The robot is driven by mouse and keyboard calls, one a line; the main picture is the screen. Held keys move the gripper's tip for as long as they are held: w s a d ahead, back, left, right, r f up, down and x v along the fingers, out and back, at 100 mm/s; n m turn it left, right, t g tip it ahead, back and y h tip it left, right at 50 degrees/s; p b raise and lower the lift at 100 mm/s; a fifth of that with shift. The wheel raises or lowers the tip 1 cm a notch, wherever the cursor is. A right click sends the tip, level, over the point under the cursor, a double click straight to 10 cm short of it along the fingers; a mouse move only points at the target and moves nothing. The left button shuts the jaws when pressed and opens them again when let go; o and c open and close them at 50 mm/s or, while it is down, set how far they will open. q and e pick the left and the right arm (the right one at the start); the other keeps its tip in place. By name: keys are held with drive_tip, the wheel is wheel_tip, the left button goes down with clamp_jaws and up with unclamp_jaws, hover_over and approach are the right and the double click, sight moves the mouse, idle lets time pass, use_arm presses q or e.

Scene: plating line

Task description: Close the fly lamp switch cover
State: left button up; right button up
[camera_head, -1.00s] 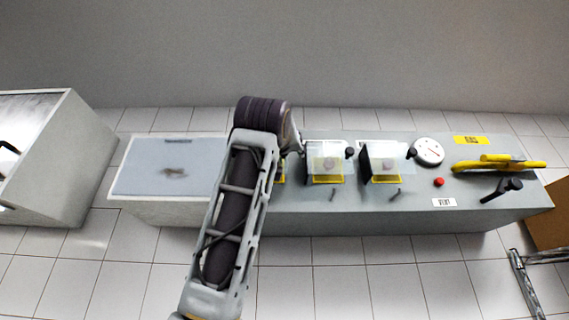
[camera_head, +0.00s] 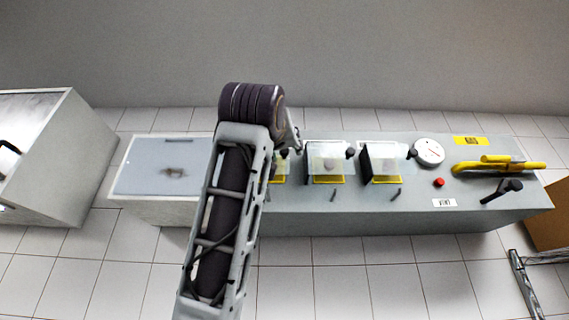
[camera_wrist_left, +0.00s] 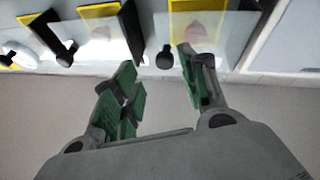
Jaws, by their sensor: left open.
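Several clear switch covers with yellow frames stand in a row on the grey console. The leftmost cover (camera_head: 279,168) is mostly hidden behind my left arm in the head view. It shows at the top of the left wrist view (camera_wrist_left: 215,38), with a reddish part behind its clear pane. The middle cover (camera_head: 330,155) and right cover (camera_head: 388,157) have clear panes that look raised off their yellow frames. I cannot read which is the fly lamp's. My left gripper (camera_wrist_left: 157,60) is open and empty, its green-padded fingers close to the leftmost cover. My right gripper is out of view.
A black knob (camera_wrist_left: 165,58) shows near the fingertips. The console (camera_head: 380,222) also carries a round gauge (camera_head: 429,152), a red button (camera_head: 438,182), a yellow handle (camera_head: 498,165) and a black lever (camera_head: 503,190). A blue-grey panel (camera_head: 150,170) lies at the left end.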

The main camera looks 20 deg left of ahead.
use_arm(q)
drive_tip(key=v, duration=0.7)
drive_tip(key=shift+d, duration=0.2)
drive_tip(key=shift+f, duration=0.1)
idle(0.4)
